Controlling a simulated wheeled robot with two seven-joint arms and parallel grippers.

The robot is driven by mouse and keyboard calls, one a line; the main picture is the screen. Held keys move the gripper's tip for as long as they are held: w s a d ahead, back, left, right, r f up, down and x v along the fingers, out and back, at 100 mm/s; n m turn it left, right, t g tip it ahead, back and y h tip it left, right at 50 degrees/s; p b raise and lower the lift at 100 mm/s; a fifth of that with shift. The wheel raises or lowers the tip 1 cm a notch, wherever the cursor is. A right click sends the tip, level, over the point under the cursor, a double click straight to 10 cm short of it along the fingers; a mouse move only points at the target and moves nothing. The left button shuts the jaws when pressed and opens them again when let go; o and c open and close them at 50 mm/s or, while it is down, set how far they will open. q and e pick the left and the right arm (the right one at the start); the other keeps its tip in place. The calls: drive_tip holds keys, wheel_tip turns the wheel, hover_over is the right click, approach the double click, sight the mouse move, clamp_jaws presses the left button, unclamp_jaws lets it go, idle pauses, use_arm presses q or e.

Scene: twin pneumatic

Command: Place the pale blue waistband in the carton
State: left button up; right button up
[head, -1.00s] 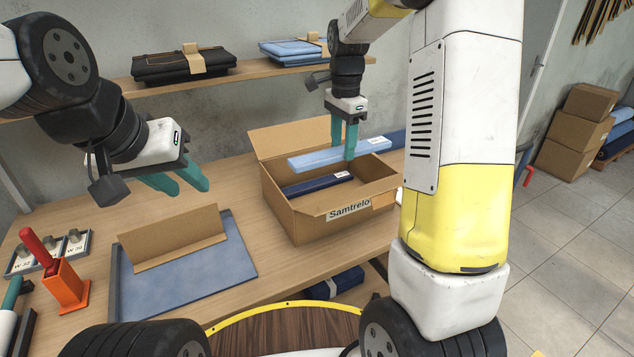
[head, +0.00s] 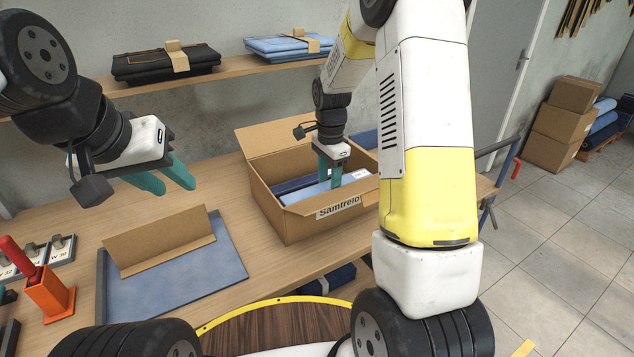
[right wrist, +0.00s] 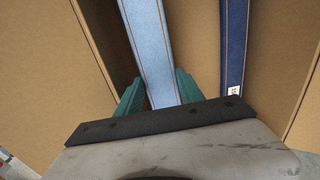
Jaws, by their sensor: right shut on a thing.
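The open carton (head: 285,223) stands on the bench, with "Samtrelo" on its front. The pale blue waistband (head: 306,192) is inside the carton's walls, beside a dark blue waistband (head: 290,183). My right gripper (head: 328,181) reaches down into the carton and is shut on the pale blue waistband. In the right wrist view the pale blue waistband (right wrist: 152,45) runs between the teal fingers, with the dark blue one (right wrist: 234,50) apart to the right. Whether the pale one touches the carton floor is unclear. My left gripper (head: 165,183) hangs empty over the bench, its fingers apart.
A blue tray (head: 190,283) with an upright cardboard piece (head: 160,240) lies left of the carton. An orange holder (head: 50,295) stands at far left. A shelf above holds folded dark (head: 150,66) and light blue garments (head: 282,47).

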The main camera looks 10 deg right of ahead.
sight(329, 185)
drive_tip(key=shift+f, duration=2.2)
drive_tip(key=shift+f, duration=0.6)
drive_tip(key=o, duration=1.1)
